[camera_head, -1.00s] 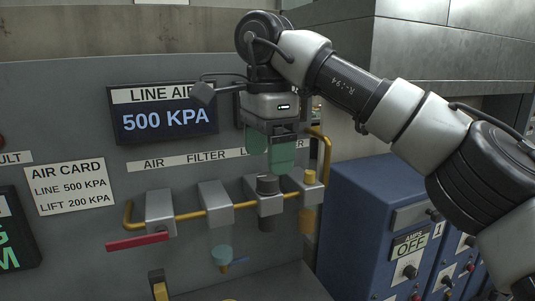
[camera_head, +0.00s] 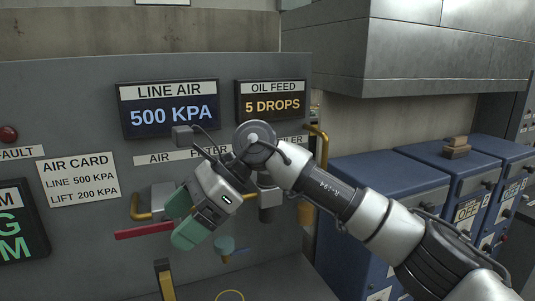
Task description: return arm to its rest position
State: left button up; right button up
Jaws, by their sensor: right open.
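My right arm comes in from the lower right, and its gripper (camera_head: 183,226) hangs in front of the grey air panel (camera_head: 70,95), tilted down to the left. Its green fingers are apart with nothing visible between them. The gripper and wrist hide part of the yellow pipe, the filter blocks and the label strip behind them. I cannot tell how close the fingers are to the red lever (camera_head: 146,230) and the pipe. My left gripper is not in view.
The panel carries a line air display (camera_head: 170,108) reading 500 KPA, an oil feed display (camera_head: 270,101) reading 5 DROPS and an air card (camera_head: 79,178). Blue cabinets (camera_head: 385,185) stand at the right behind my forearm. A metal hood (camera_head: 420,45) overhangs them.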

jog(key=w+d+f+n+t, duration=0.3)
jog(key=d+f+n+t, duration=0.3)
jog(key=n+t, duration=0.75)
jog(key=w+d+f+n+t, duration=0.35)
jog(key=d+n+t, duration=0.65)
jog(key=n, duration=0.7)
jog(key=s+d+f+m+g+h, duration=0.1)
jog(key=d+f+m+h, duration=0.2)
jog(key=f+m, duration=0.15)
jog(key=s+d+f+m+h, duration=0.2)
jog(key=f+m, duration=0.1)
jog(key=f, duration=0.2)
jog(key=s+d+f+m+g+h, duration=0.45)
jog(key=s+d+f+g, duration=0.3)
jog(key=s+f, duration=0.4)
jog(key=s+d+f+m+g, duration=0.2)
jog(key=s+d+f+g, duration=0.15)
jog(key=s, duration=0.45)
jog(key=s+d+f+m+g, duration=0.2)
jog(key=s+f+g, duration=0.2)
jog(key=s, duration=0.4)
notch_tip(320, 180, down, 25)
jog(key=s+d+f+g, duration=0.2)
jog(key=s+f, duration=1.4)
jog(key=f, duration=0.1)
jog(key=shift+d+n, duration=0.35)
